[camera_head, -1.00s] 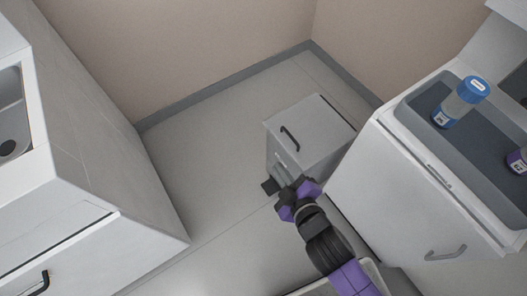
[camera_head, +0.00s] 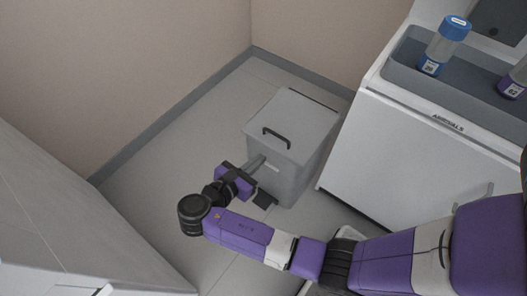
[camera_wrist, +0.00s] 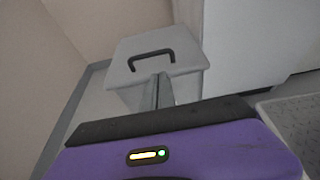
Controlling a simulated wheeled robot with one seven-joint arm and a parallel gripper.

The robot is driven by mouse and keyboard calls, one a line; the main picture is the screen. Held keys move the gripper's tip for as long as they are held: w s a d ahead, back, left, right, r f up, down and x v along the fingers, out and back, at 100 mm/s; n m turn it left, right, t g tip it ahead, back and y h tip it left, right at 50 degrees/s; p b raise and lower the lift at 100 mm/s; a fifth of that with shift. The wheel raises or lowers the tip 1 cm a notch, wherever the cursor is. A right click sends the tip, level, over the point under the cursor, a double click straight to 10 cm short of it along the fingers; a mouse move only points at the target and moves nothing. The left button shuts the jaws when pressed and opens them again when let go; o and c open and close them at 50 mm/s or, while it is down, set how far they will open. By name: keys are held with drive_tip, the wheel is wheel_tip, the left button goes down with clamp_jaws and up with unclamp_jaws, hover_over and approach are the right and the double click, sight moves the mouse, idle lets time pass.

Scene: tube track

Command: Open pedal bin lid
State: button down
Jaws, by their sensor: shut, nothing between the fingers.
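The pedal bin (camera_head: 294,172) is a grey box on the floor in the corner. Its lid (camera_head: 300,118) lies shut on top, with a dark bar handle (camera_head: 276,137) near the front edge. A dark pedal (camera_head: 264,199) sticks out low at the front. My gripper (camera_head: 262,160) is shut and empty, its fingers at the bin's front just below the lid edge; I cannot tell whether they touch. In the wrist view the lid (camera_wrist: 190,44) and handle (camera_wrist: 151,56) lie beyond my fingers (camera_wrist: 155,92). The pedal is hidden there.
A white cabinet (camera_head: 385,165) stands close to the bin's right, with a grey tray (camera_head: 398,67) holding blue-capped (camera_head: 441,45) and purple-labelled (camera_head: 514,82) tubes on top. A grey counter (camera_head: 60,220) is at left. The floor (camera_head: 165,185) left of the bin is clear.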

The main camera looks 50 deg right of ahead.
drive_tip(key=b+x, duration=0.3)
drive_tip(key=x, duration=0.6)
drive_tip(key=shift+d, duration=0.35)
